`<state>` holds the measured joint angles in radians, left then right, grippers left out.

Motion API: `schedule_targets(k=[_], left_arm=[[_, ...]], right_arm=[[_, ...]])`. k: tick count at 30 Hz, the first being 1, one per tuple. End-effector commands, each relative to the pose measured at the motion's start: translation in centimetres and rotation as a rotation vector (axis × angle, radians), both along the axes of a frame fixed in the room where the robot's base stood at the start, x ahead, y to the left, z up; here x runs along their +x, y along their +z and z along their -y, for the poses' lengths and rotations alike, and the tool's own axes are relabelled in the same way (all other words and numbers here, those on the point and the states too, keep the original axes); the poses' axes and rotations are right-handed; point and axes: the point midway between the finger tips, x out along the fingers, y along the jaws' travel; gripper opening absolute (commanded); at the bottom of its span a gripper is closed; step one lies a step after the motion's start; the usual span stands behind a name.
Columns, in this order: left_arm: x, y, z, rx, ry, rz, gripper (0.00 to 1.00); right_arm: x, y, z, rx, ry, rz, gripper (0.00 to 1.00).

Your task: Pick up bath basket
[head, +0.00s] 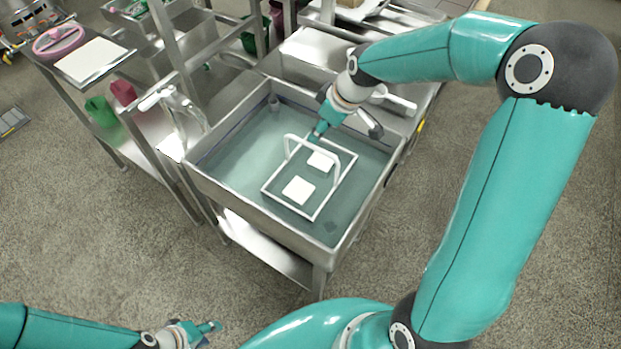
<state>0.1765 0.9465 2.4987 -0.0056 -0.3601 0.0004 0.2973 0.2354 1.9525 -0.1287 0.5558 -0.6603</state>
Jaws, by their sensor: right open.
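The bath basket (267,188) is a white rectangular frame with an arched white handle (309,137). It sits in the metal basin (218,188), which looks filled with bluish-green liquid. Two white square pieces, a front one (298,190) and a rear one (321,161), lie inside the frame. My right gripper (316,136) is open, pointing down beside the top of the handle at the basket's far side. I cannot tell whether it touches the handle. My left gripper (212,330) is at the bottom edge, far from the basin; its jaws are too small to read.
A metal side table (140,68) at the left holds a white board (91,60) and a pink round item (59,41). Green (103,113) and dark pink (122,92) containers stand on its lower shelf. A metal counter adjoins the basin's back. Floor is clear in front.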

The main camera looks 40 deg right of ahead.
Motion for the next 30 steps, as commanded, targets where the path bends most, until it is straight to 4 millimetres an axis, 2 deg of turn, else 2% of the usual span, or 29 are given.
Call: schedule_targets(k=[3,11,21,30], left_arm=[[0.0,0.0,0.0,0.000,0.000,0.000,0.40],[0.0,0.1,0.0,0.000,0.000,0.000,0.40],[0.0,0.6,0.0,0.000,0.000,0.000,0.40],[0.0,0.6,0.0,0.000,0.000,0.000,0.40]], right_arm=[[0.6,-1.9,-0.3,0.002,0.000,-0.004,0.42],[1.2,-3.5,-0.5,0.001,-0.001,-0.002,0.42],[2.1,-7.7,-1.2,0.001,-0.002,-0.003,0.42],[2.3,-8.2,-1.2,0.000,-0.002,0.001,0.42]])
